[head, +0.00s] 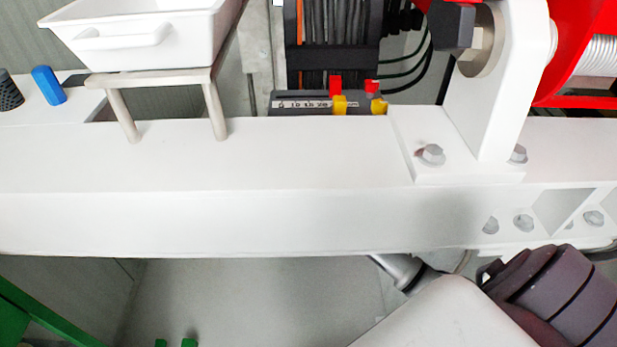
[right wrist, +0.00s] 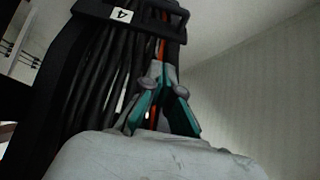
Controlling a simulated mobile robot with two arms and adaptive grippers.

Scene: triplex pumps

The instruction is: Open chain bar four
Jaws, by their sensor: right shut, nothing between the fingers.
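Chain bar four is a black crossbar (right wrist: 95,10) with a white label reading 4, upside down, at the top of the right wrist view. It lies across a bundle of dark cables (right wrist: 108,70) with an orange one at the right. My right gripper (right wrist: 159,72), grey and teal, is shut and empty, pointing up in front of the cables below the bar's right end. I cannot tell whether it touches the cables. The head view does not show this gripper. My left gripper is in neither view.
A long white beam (head: 230,220) crosses the head view. A white tray (head: 150,35) stands on a metal stand at upper left, near a blue knob (head: 48,85). A bolted white bracket (head: 505,100) and red machinery (head: 590,60) are at right. A cable rack (head: 333,45) stands behind.

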